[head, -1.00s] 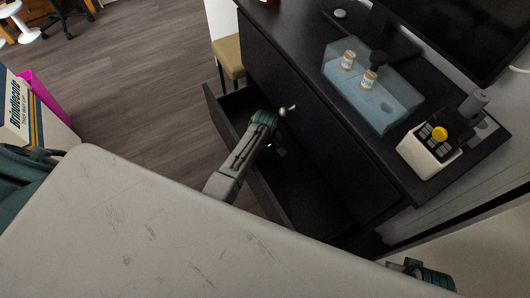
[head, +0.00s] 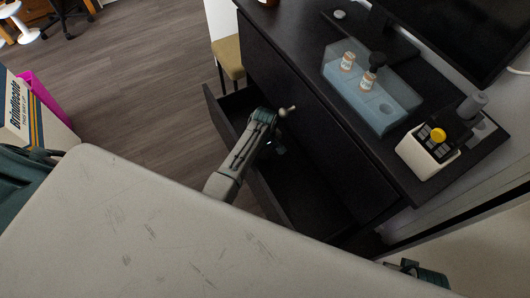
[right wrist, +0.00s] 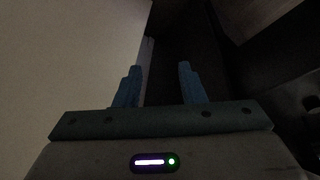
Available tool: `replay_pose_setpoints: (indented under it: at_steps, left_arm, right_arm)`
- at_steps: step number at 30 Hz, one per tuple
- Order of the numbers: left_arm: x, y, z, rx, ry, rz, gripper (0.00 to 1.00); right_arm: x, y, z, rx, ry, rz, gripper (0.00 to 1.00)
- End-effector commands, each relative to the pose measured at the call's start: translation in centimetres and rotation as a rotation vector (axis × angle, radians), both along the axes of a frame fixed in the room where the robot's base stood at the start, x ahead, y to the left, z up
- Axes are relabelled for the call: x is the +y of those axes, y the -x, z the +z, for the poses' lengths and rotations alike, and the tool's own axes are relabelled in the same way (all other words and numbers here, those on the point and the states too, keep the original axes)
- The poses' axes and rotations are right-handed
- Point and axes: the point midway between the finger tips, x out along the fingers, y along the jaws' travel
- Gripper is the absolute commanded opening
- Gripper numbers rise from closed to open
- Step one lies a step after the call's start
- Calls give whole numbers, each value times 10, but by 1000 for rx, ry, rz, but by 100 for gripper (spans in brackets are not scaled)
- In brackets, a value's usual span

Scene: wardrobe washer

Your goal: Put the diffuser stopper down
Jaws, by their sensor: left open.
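My left gripper (head: 274,143) is over the open drawer (head: 300,192) of the dark dresser, its jaws apart. Its fingertips are dim against the dark drawer, and I see nothing held between them. I cannot make out the diffuser stopper for certain. A small dark round piece (head: 377,59) stands at the back of the translucent blue organizer (head: 352,94) on the dresser top and may be it. My right gripper (right wrist: 160,70) is open and empty in the right wrist view, away from the dresser top.
The wooden floor (head: 150,80) at left is clear.

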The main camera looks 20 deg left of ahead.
Motion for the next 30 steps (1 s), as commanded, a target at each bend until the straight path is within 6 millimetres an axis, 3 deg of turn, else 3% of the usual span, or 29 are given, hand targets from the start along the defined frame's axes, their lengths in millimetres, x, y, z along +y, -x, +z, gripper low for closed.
replay_pose_setpoints:
  at_steps: [3,10,30]
  left_arm:
    - [0,0,25,-2,0,0,65]
    - [0,0,53,-1,0,0,65]
    - [2,-2,59,-4,0,1,65]
  right_arm:
    - [-1,-1,-13,12,-1,-4,36]
    - [-3,-2,-32,21,-2,-6,36]
    - [-3,-2,-33,23,-3,-7,36]
